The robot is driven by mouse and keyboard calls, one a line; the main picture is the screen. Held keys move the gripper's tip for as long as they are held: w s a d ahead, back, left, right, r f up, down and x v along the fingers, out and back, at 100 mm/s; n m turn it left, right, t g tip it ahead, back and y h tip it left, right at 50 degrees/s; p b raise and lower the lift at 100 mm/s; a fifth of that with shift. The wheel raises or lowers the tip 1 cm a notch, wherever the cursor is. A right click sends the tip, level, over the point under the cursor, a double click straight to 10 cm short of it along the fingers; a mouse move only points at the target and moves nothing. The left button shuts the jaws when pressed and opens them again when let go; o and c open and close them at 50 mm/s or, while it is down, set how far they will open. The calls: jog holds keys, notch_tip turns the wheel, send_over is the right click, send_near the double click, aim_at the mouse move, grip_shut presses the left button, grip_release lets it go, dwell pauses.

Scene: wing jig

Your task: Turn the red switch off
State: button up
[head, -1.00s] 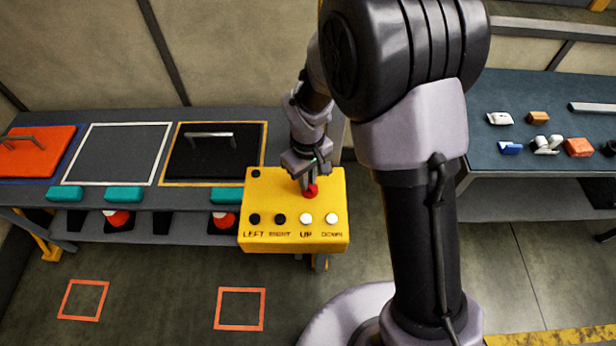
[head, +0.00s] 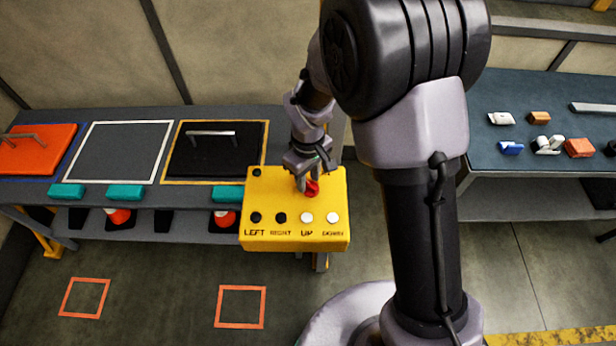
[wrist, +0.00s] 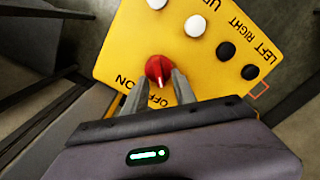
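The red switch (wrist: 157,68) is a round knob on the yellow control box (head: 270,186), with the words ON and OFF printed beside it. Its pale pointer mark faces towards the word OFF in the wrist view. The switch also shows in the head view (head: 312,188), partly covered by my fingers. My gripper (wrist: 160,76) is at the knob, with one finger on either side of it. The fingers stand apart; I cannot tell whether either tip touches the knob.
Two black buttons and two white buttons (head: 306,218) line the front of the box, close to the switch. A bench with a black lidded panel (head: 215,160) is at left. A table (head: 500,150) with small parts is at right.

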aim_at(309, 183)
notch_tip(309, 183, up, 17)
jog(key=p, duration=0.3)
jog(key=shift+r, duration=0.2)
jog(key=s+d+f+m+t+b, duration=0.2)
jog(key=s+d+f+m+b, duration=0.1)
jog(key=s+b, duration=0.3)
jog(key=s+d+f+m+t+y+b, duration=0.1)
jog(key=s+d+f+m+t+b, duration=0.1)
jog(key=s+m+b, duration=0.3)
jog(key=s+d+f+m+t+y+b, duration=0.1)
jog(key=s+d+f+m+b, duration=0.3)
jog(key=b, duration=0.5)
jog(key=s+m, duration=0.1)
jog(key=s, duration=0.1)
jog(key=shift+s+t, duration=0.35)
jog(key=shift+t, duration=0.05)
